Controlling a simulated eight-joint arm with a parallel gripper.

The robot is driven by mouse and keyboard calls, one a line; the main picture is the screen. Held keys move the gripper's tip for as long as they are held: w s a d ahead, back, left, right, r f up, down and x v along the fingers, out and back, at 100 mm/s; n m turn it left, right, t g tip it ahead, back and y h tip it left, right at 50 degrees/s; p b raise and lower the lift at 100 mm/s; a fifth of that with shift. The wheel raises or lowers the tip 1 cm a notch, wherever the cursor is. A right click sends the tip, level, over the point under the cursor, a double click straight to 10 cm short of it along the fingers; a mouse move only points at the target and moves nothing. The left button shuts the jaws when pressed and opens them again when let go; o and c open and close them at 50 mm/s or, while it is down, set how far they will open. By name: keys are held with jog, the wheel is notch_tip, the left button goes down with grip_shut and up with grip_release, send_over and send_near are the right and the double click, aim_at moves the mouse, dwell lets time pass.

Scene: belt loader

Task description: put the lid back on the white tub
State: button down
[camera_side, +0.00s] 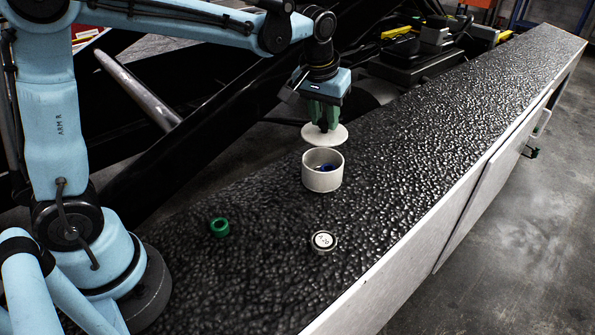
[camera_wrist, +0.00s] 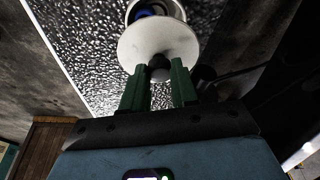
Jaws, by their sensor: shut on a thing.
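The white tub (camera_side: 323,179) stands upright and open on the black bumpy surface, with something blue inside it. In the wrist view the tub's rim (camera_wrist: 131,10) and the blue thing (camera_wrist: 146,12) show past the lid. The lid (camera_side: 311,136) is a white disc with a dark knob (camera_wrist: 159,68). My gripper (camera_side: 324,122) is shut on the knob, and its green fingers show at both sides of it in the wrist view (camera_wrist: 160,74). The lid hangs roughly level above the tub, apart from it.
A green ring (camera_side: 219,226) lies left of the tub, and a round white-topped piece with dark marks (camera_side: 323,241) lies in front of it. The black surface (camera_side: 430,150) is clear to the right. Dark machinery stands behind.

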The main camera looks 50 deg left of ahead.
aim_at(323, 134)
jog(key=shift+f, duration=3)
jog(key=shift+f, duration=0.15)
jog(key=c, duration=0.8)
grip_release()
jog(key=shift+o, duration=0.3)
jog(key=o, duration=0.4)
jog(key=shift+r, duration=3.5)
